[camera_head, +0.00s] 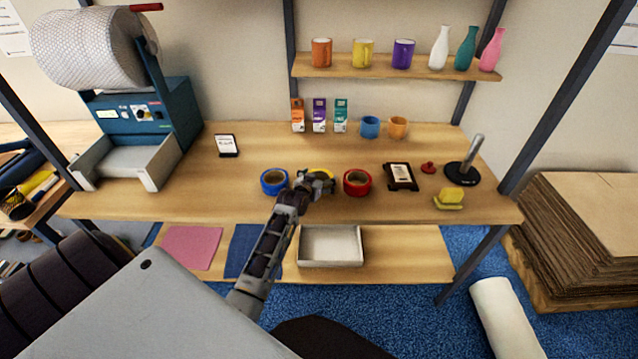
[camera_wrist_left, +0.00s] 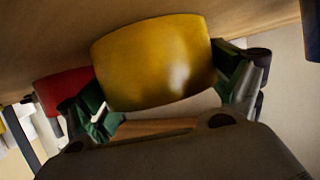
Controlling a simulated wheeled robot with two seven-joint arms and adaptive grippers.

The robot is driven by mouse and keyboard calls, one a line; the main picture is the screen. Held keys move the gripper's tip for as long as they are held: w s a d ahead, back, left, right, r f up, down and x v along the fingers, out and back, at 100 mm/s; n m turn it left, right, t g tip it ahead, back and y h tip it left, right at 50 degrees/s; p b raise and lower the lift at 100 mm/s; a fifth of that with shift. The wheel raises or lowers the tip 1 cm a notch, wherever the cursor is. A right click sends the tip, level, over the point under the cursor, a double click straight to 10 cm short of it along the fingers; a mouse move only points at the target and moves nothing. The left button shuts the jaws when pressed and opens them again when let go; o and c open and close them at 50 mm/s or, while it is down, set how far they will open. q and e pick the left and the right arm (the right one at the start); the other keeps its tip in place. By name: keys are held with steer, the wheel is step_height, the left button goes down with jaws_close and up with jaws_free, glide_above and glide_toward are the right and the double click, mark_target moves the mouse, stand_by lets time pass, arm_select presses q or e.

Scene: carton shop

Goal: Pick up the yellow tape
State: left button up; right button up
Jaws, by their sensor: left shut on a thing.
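The yellow tape (camera_wrist_left: 155,62) fills the middle of the left wrist view, between the green-padded fingers of my left gripper (camera_wrist_left: 165,85). In the head view only a strip of the yellow tape (camera_head: 321,172) shows behind my left gripper (camera_head: 316,184), which is shut on it at the table's front part. The blue tape (camera_head: 274,181) lies just left of the gripper. The red tape (camera_head: 357,182) lies just right of it and shows in the left wrist view (camera_wrist_left: 65,90). My right gripper is in neither view.
The wooden table (camera_head: 230,195) has bare room left of the blue tape. A small framed card (camera_head: 400,176), a yellow brush-like item (camera_head: 450,196) and a black stand (camera_head: 462,174) are to the right. Cartons (camera_head: 319,115) and mugs (camera_head: 370,127) stand behind. A white tray (camera_head: 330,262) sits on the lower shelf.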

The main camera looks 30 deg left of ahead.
arm_select(q)
steer(key=shift+r, duration=0.1)
step_height(320, 180, up, 10)
stand_by(0.8)
steer(key=shift+w, duration=0.1)
stand_by(0.4)
